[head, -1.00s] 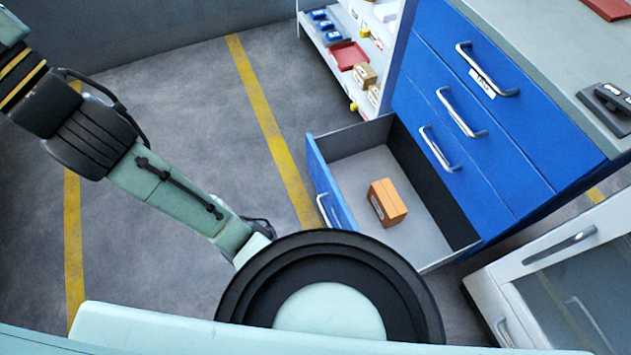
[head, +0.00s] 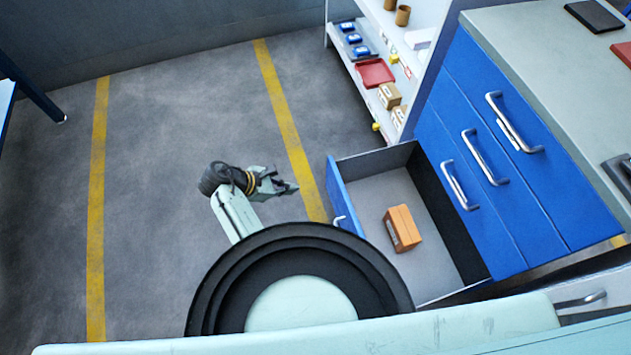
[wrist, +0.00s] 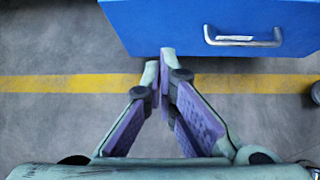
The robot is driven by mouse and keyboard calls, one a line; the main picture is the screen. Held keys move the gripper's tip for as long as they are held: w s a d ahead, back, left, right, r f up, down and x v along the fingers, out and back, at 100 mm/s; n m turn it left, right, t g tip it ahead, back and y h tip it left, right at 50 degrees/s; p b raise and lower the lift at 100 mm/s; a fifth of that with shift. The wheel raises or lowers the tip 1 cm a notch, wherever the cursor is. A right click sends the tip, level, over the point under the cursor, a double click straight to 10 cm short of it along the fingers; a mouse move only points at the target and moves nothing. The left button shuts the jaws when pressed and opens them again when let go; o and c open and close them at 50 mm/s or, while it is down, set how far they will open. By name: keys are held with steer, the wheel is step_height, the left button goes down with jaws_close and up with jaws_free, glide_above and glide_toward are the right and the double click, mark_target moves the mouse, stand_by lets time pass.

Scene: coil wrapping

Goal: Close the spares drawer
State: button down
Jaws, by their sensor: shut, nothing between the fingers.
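The spares drawer (head: 440,292) is the bottom drawer of a blue cabinet and is pulled far out in the head view. An orange-brown box (head: 402,228) lies inside it. The drawer's blue front and silver handle (wrist: 243,41) show at the top of the wrist view. My gripper (head: 292,188) is left of the drawer front in the head view, apart from it. In the wrist view my gripper (wrist: 162,72) has its fingertips together and empty, close to the front's lower edge and left of the handle. Contact with the front cannot be told.
The blue cabinet (head: 500,130) has several shut drawers above, with silver handles. A shelf unit with a red tray (head: 375,73) and small boxes stands behind. A white cabinet is at the lower right. The grey floor (head: 190,120) with yellow lines is clear on the left.

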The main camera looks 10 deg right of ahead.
steer(key=s+d, duration=0.1)
glide_toward(339, 193)
step_height(339, 193, down, 3)
steer(key=d, duration=0.2)
steer(key=shift+w+d+f+g+p, duration=0.2)
steer(key=shift+w+d+g+p, duration=0.15)
steer(key=shift+w+d, duration=0.25)
steer(key=w+d, duration=0.3)
steer(key=d, duration=1.3)
steer(key=w+d+b, duration=0.1)
steer(key=w+d, duration=0.2)
steer(key=d, duration=1.3)
steer(key=shift+w, duration=0.2)
steer(key=shift+d+r+h, duration=0.1)
steer(key=shift+r+h, duration=0.1)
steer(key=shift+h, duration=0.1)
